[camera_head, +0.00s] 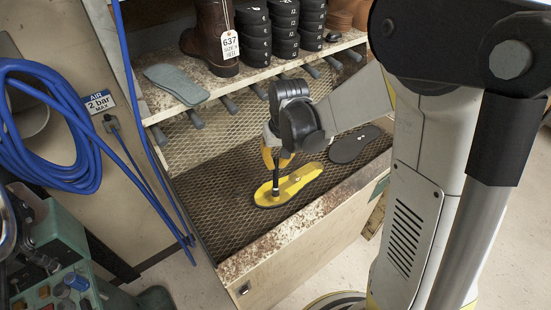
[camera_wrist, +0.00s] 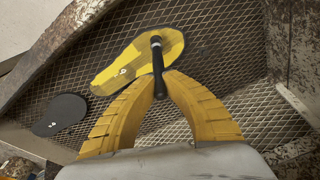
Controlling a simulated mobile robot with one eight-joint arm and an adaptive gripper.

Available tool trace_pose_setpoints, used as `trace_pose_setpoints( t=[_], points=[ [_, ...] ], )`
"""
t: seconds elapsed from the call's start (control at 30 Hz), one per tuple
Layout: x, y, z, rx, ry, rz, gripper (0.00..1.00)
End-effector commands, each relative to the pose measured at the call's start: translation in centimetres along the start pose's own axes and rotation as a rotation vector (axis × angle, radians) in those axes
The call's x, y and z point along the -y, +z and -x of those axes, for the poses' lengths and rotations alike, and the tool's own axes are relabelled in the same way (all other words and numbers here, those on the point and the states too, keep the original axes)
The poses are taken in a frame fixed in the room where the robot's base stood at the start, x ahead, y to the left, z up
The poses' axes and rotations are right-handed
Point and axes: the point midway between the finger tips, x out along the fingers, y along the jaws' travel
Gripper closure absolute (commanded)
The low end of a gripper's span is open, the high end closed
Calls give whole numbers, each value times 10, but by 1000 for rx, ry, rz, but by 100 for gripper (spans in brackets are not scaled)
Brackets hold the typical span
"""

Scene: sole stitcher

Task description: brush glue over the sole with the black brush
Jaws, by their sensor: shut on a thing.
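The yellow-topped sole (camera_head: 290,184) lies on the mesh floor of the bench, and it also shows in the wrist view (camera_wrist: 130,66). Patches of its yellow face look darker in the wrist view. The black brush (camera_head: 276,178) is held upright between the yellow fingers of my gripper (camera_head: 278,158). In the wrist view the fingertips close on the brush handle (camera_wrist: 159,78), and its far end is over the sole's wide part. Whether the bristles touch the sole cannot be told. A dark grey sole (camera_head: 354,144) lies beside the yellow one, and also shows in the wrist view (camera_wrist: 60,114).
The mesh bench (camera_head: 240,215) has a raised rusty front edge and side walls around the soles. A shelf (camera_head: 215,85) with a boot, a grey sole and stacked black pieces is above at the back. Blue hose (camera_head: 45,115) hangs at left.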

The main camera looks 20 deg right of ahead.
Motion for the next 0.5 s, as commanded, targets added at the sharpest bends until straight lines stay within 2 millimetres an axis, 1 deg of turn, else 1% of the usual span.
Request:
trace_pose_setpoints(
  t=[0.03, 0.1, 0.5],
  points=[
    [-7, -7, -1, -1, 1, -4, 100],
    [-15, -15, -1, -1, 1, -4, 100],
    [-60, -58, -5, -1, 0, -3, 100]
  ],
)
